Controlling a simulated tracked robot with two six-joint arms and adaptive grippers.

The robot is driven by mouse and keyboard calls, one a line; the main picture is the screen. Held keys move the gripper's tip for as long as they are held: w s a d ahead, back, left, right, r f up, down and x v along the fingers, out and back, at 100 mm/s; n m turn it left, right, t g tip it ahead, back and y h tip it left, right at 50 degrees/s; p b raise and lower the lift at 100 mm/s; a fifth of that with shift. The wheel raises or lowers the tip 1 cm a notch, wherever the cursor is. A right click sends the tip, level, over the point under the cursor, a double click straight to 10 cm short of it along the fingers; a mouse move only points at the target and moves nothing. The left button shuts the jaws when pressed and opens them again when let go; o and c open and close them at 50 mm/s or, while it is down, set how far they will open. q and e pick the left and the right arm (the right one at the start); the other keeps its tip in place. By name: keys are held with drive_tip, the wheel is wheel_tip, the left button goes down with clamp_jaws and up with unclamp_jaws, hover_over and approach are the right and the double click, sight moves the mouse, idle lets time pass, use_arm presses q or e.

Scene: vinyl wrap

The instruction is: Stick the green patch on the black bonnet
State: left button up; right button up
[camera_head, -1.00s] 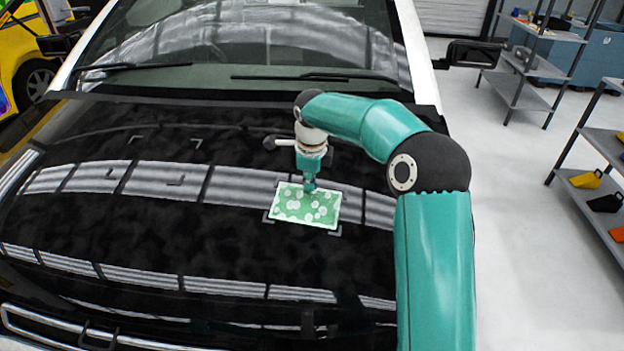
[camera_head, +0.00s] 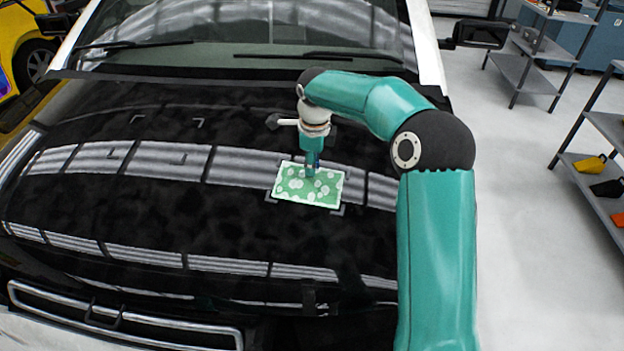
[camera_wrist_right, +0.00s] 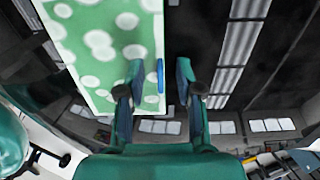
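The green patch (camera_head: 296,187), with pale round spots and a white border, lies over the black bonnet (camera_head: 150,225) within dark grey corner marks. It fills the upper left of the right wrist view (camera_wrist_right: 90,35). A small blue piece (camera_wrist_right: 160,76) shows at the patch's edge. My right gripper (camera_head: 312,172) is over the patch's far edge. In the right wrist view its two fingers (camera_wrist_right: 159,72) stand apart, one on each side of the blue piece, with gaps showing. Whether the patch touches the bonnet all over cannot be told. My left gripper is not in view.
More corner marks (camera_head: 168,140) lie on the bare bonnet to the left. The windscreen and wipers (camera_head: 305,57) are behind. Grey shelves (camera_head: 600,165) with bins stand at the right across clear floor. A yellow vehicle (camera_head: 12,50) is at the far left.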

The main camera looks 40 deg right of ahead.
drive_tip(key=shift+r, duration=0.1)
drive_tip(key=shift+r, duration=0.3)
drive_tip(key=v, duration=1.1)
drive_tip(key=shift+s, duration=0.2)
